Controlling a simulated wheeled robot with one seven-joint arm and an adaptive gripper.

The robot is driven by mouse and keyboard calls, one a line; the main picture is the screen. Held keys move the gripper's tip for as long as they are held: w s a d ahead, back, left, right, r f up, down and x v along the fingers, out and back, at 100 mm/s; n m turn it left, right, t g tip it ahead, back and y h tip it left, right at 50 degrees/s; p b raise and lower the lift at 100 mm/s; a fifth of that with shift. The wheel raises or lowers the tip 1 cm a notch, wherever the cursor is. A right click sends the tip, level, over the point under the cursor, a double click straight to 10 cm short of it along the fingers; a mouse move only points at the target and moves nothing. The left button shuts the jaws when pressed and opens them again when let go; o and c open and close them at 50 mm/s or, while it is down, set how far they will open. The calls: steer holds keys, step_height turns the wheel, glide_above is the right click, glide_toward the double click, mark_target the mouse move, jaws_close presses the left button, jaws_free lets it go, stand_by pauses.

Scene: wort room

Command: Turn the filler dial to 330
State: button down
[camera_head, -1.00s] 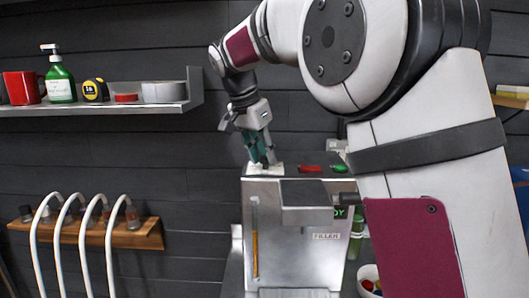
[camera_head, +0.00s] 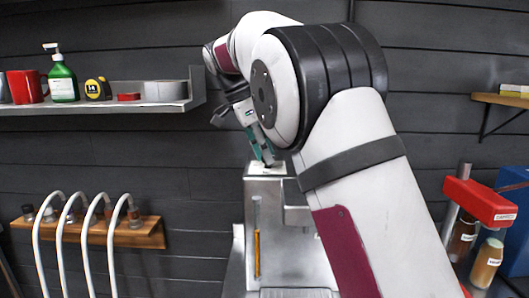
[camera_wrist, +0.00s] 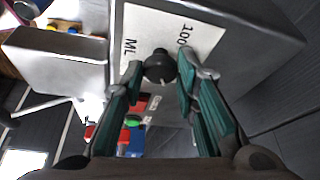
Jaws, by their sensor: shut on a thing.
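The filler (camera_head: 280,235) is a grey metal box in the middle of the head view, with a yellow sight strip on its front. My arm covers its right side. A light mark shows on the knob's near edge; the exact setting cannot be read. My gripper (camera_wrist: 161,73) has its green-padded fingers closed around the knob, one on each side. In the head view my gripper (camera_head: 266,158) points down at the filler's top, and the dial is hidden.
A metal shelf (camera_head: 95,108) at left holds a red mug, a green bottle (camera_head: 62,82) and a tape measure (camera_head: 98,88). A wooden rack (camera_head: 150,235) with white hoses is below. A red capper (camera_head: 482,204) stands at right, near jars (camera_head: 487,262).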

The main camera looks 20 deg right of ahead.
stand_by(0.3)
steer(key=c, duration=1.2)
jaws_free()
steer(key=shift+c, duration=0.2)
steer(key=shift+r, duration=0.1)
steer(key=v, duration=0.7)
steer(key=shift+r, duration=0.15)
steer(key=shift+a, duration=0.15)
